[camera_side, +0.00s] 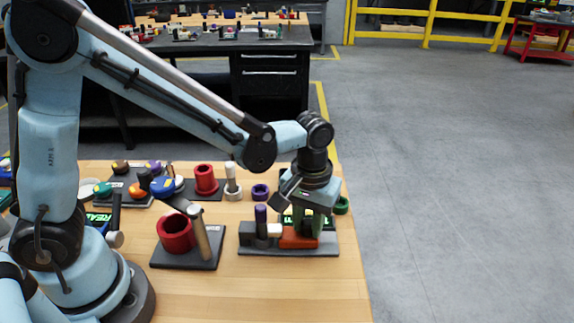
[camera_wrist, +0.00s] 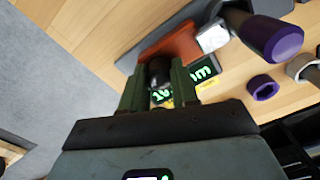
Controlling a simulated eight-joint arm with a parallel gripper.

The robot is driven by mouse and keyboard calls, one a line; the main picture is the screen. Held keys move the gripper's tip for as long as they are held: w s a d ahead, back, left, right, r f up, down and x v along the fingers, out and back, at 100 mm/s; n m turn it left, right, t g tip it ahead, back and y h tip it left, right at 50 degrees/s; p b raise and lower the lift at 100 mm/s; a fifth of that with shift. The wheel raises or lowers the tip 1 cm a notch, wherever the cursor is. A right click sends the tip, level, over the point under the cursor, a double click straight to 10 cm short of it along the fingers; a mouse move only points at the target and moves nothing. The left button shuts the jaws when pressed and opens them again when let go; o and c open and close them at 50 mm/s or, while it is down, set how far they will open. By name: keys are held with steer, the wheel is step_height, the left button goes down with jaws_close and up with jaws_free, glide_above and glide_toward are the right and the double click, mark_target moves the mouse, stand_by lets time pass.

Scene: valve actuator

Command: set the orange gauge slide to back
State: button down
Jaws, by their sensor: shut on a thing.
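The orange gauge slide (camera_side: 298,239) sits low on a dark grey base plate (camera_side: 288,252) near the right side of the wooden table. In the wrist view the orange slide (camera_wrist: 172,47) shows just beyond my fingertips. My gripper (camera_side: 306,224) points down over it. In the wrist view my gripper (camera_wrist: 158,82) has its two green fingers closed on a dark round knob (camera_wrist: 159,70) beside the orange body. A display with green characters (camera_wrist: 203,75) is partly hidden behind the fingers.
A purple-topped post (camera_side: 261,216) and a white block (camera_side: 274,230) share the plate, left of the slide. A purple ring (camera_side: 260,192) and a green ring (camera_side: 341,205) lie nearby. A red cup fixture (camera_side: 176,233) stands to the left. The front of the table is clear.

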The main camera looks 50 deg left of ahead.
steer(key=shift+w+d, duration=1.3)
steer(key=shift+w, duration=0.05)
steer(key=c, duration=0.8)
jaws_free()
steer(key=shift+c, duration=0.2)
step_height(320, 180, up, 12)
steer(key=shift+s, duration=0.1)
steer(key=s+a+f+m+t, duration=0.1)
steer(key=s+a+m+t, duration=0.1)
steer(key=a, duration=0.5)
steer(key=s+a+f+m+t, duration=0.1)
steer(key=s+a+t, duration=0.4)
steer(key=s+a, duration=0.2)
steer(key=shift+a+m, duration=0.4)
steer(key=shift+a, duration=0.3)
